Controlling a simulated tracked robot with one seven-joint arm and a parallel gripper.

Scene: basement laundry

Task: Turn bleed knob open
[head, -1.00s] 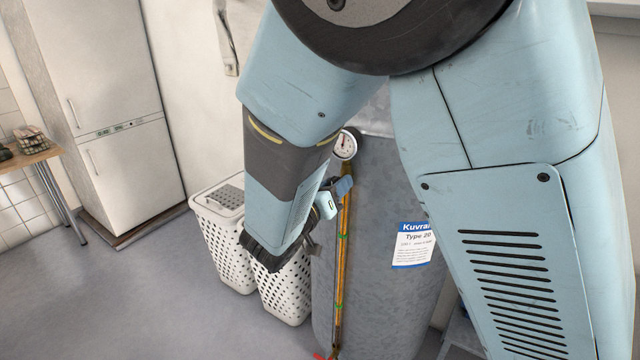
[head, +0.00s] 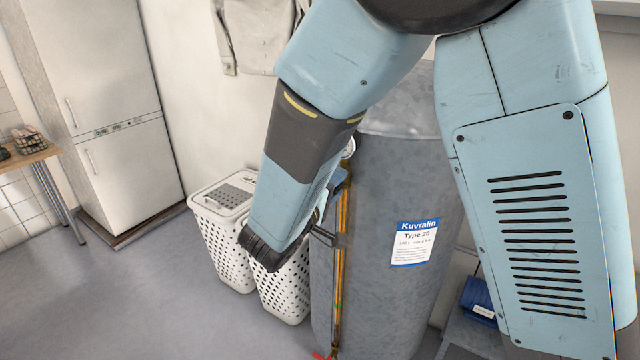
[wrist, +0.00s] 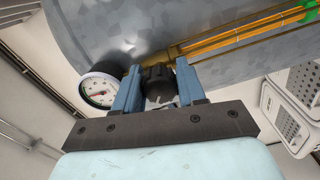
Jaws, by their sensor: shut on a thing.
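The bleed knob (wrist: 158,82) is a small black ridged knob on the grey tank, seen in the wrist view. My gripper (wrist: 158,85) has one blue finger on each side of it and is shut on it. In the head view my forearm hides the knob and most of the gripper. The grey mottled tank (head: 385,300) stands upright beyond my arm, with a blue and white label (head: 415,243). A round white dial gauge (wrist: 99,91) sits just left of the fingers in the wrist view.
An amber sight tube (head: 341,285) runs down the tank front, close to the gripper. White laundry baskets (head: 222,235) stand left of the tank. A fridge (head: 130,165) and wooden table (head: 30,152) are farther left. The grey floor (head: 130,300) at front left is clear.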

